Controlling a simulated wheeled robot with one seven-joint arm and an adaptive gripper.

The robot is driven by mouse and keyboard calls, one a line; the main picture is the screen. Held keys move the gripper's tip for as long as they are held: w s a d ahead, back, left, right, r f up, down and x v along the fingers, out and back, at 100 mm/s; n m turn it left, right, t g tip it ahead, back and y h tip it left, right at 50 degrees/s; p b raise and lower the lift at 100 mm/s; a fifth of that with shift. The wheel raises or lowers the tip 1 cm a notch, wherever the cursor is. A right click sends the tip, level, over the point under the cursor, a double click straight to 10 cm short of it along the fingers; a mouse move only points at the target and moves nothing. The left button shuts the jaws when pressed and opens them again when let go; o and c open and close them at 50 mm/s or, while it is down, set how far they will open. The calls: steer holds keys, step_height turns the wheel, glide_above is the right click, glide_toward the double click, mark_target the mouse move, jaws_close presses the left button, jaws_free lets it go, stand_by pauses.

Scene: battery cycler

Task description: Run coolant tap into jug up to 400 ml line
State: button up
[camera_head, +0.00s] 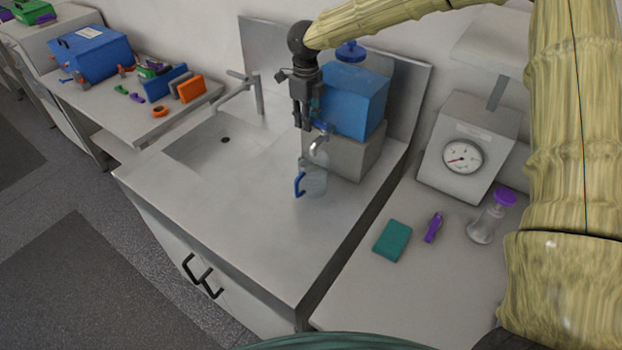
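The coolant tap (319,145) is a small silver spout with a blue lever (323,127), on the front of a blue tank (355,98) on a grey block. A clear jug (316,181) with a blue handle (299,184) stands on the steel counter under the spout. Its marks and any liquid in it are too small to make out. My dark gripper (303,124) points down beside the tank's left face, close by the tap lever. Whether it touches the lever, or how far its fingers are apart, I cannot tell.
A sink with a faucet (258,95) is to the left of the tank. A dial gauge (462,157), teal block (393,240), purple clip (433,227) and purple-capped flask (482,226) are on the right bench. The front of the steel counter (235,225) is clear.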

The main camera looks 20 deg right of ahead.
steer(key=shift+s+a+n+p, duration=0.35)
steer(key=shift+s+n+p, duration=0.1)
steer(key=shift+n+p, duration=0.6)
steer(key=shift+s+a+n+p, duration=0.4)
steer(key=shift+s+n+p, duration=0.1)
steer(key=shift+n+p, duration=0.55)
steer(key=shift+s+a+n+p, duration=0.35)
steer(key=shift+s+n+p, duration=0.1)
steer(key=shift+n+p, duration=0.6)
steer(key=s+n+p, duration=0.1)
steer(key=p, duration=0.1)
steer(key=n+p, duration=0.2)
steer(key=shift+s+r, duration=0.2)
steer(key=shift+s, duration=0.2)
steer(key=shift+s+a+f+n, duration=0.15)
steer(key=shift+s+n, duration=0.15)
steer(key=shift+n, duration=0.45)
steer(key=shift+s+d+f+n, duration=0.15)
steer(key=shift+s+n, duration=0.15)
steer(key=shift+n, duration=0.4)
steer(key=shift+a, duration=0.1)
stand_by(2.5)
